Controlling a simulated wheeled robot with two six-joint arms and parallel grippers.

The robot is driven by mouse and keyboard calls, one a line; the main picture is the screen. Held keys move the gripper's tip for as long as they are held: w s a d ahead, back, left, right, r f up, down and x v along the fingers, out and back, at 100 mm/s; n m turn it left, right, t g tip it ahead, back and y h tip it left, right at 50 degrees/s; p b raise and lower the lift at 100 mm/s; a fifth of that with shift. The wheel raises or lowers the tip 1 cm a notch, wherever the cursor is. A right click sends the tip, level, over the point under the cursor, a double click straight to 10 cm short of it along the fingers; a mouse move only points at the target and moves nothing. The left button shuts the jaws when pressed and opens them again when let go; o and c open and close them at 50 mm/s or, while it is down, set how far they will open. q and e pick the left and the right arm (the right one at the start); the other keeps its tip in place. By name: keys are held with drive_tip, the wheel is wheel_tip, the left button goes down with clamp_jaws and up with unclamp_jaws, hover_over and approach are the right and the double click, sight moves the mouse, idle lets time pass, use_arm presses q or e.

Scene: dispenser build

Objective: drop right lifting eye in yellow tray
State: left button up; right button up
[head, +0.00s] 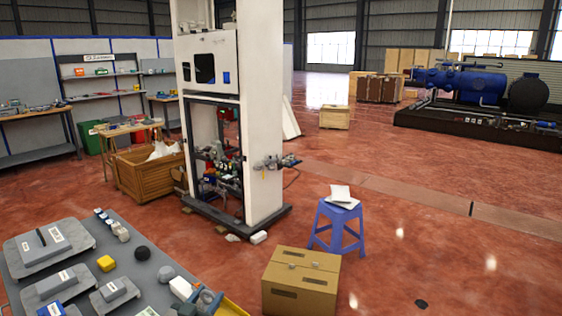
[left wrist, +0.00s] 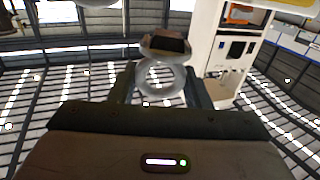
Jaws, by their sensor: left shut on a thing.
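My left gripper (head: 198,299) is low in the head view, over the right front of the grey table. It is shut on a grey metal lifting eye (head: 208,297). In the left wrist view the eye's ring (left wrist: 161,92) sits between my two fingers (left wrist: 161,88), with its flange and dark underside beyond. The yellow tray (head: 233,309) is cut off by the bottom edge of the head view, just right of and partly behind the gripper. Its inside is mostly hidden. My right gripper is not in view.
The grey table (head: 145,268) holds grey cases (head: 48,243), a yellow block (head: 106,263), a black ball (head: 142,253) and small parts. A cardboard box (head: 301,280) and a blue stool (head: 338,224) stand right of it. A tall white machine (head: 262,110) stands behind.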

use_arm(q)
drive_tip(key=o, duration=1.3)
drive_tip(key=shift+c, duration=0.2)
drive_tip(key=shift+s, duration=0.15)
drive_tip(key=b+v, duration=0.2)
drive_tip(key=v, duration=0.8)
drive_tip(key=shift+s+b, duration=0.3)
drive_tip(key=shift+a, duration=0.15)
